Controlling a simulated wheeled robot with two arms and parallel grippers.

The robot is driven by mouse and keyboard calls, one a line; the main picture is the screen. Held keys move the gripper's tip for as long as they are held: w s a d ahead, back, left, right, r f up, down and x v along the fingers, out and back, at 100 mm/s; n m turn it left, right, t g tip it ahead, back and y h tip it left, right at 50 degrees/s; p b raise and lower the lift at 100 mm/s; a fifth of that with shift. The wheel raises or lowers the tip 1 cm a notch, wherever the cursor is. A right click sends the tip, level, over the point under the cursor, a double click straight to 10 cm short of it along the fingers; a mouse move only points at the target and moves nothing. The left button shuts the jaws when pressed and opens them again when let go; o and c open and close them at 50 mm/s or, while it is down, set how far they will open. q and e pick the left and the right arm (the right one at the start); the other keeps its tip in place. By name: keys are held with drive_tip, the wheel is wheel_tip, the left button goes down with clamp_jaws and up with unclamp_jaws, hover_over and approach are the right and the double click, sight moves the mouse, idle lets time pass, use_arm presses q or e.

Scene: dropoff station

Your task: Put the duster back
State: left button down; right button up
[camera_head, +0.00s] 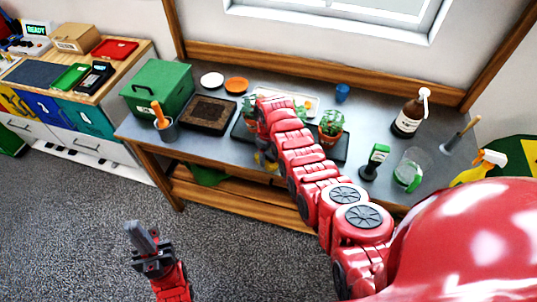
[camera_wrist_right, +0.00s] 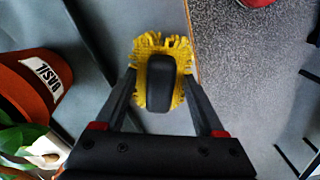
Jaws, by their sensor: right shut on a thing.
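The duster (camera_wrist_right: 150,45) has a yellow fringed head and a dark rounded handle. In the right wrist view it sits between the two fingers of my right gripper (camera_wrist_right: 163,105), which is shut on it. It is above the front edge of the grey bench. In the head view only a small yellow part of the duster (camera_head: 264,160) shows; my right arm hides most of it. My left gripper (camera_head: 146,240) is over the carpet at the lower left, away from the bench. Its fingers are close together and it looks shut and empty.
The grey bench (camera_head: 225,148) holds a green box (camera_head: 158,88), brown tray (camera_head: 208,114), potted plants (camera_head: 331,128), brown bottle (camera_head: 409,115) and glass jar (camera_head: 408,172). A basil pot (camera_wrist_right: 38,80) stands close left of my right gripper. A lower wooden shelf (camera_head: 230,191) runs underneath.

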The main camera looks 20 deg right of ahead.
drive_tip(key=shift+f, duration=0.15)
drive_tip(key=o, duration=1.3)
